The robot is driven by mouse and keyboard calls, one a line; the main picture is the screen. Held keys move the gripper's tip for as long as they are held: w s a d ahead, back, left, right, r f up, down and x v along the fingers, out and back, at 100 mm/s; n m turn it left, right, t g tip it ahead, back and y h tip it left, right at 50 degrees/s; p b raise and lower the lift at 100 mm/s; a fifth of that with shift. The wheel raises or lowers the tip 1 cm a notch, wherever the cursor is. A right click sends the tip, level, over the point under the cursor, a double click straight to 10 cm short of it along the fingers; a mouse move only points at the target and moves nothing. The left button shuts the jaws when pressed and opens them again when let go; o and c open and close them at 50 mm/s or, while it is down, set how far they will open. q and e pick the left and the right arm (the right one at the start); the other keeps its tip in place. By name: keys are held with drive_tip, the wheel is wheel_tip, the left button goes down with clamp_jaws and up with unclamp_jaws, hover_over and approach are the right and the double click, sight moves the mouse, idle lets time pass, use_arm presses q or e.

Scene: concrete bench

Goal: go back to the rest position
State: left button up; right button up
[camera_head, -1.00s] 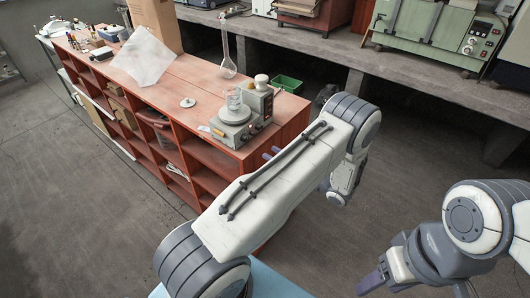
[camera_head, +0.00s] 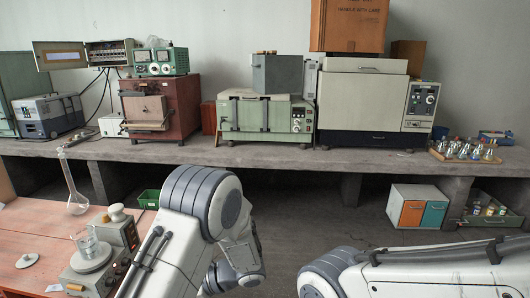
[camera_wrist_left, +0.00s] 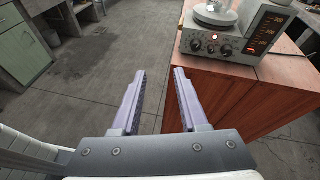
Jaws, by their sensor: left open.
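My left gripper (camera_wrist_left: 158,75) is open in the left wrist view, with two purple-grey fingers apart and nothing between them. It hangs over the grey floor beside the red-brown cabinet (camera_wrist_left: 275,85). In the head view my left arm rises from the bottom, folds at a ribbed elbow and points down; its fingers are mostly hidden there. My right arm lies across the bottom right of the head view, and its gripper is out of frame.
A hotplate (camera_head: 107,257) with a glass beaker (camera_head: 87,243) stands on the cabinet close to my left arm; the hotplate also shows in the left wrist view (camera_wrist_left: 225,35). The concrete bench (camera_head: 290,157) with lab equipment runs along the wall.

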use_arm(q)
drive_tip(key=s+d+r+n+h, duration=0.4)
drive_tip(key=s+d+h, duration=0.3)
drive_tip(key=s+d, duration=0.3)
drive_tip(key=s+d+r+n+t+h, duration=0.1)
drive_tip(key=s+d+r+n+h, duration=0.3)
drive_tip(key=s+d+h, duration=0.4)
drive_tip(key=s+d, duration=0.3)
drive_tip(key=shift+r, duration=0.15)
drive_tip(key=shift+a, duration=0.1)
idle(2.1)
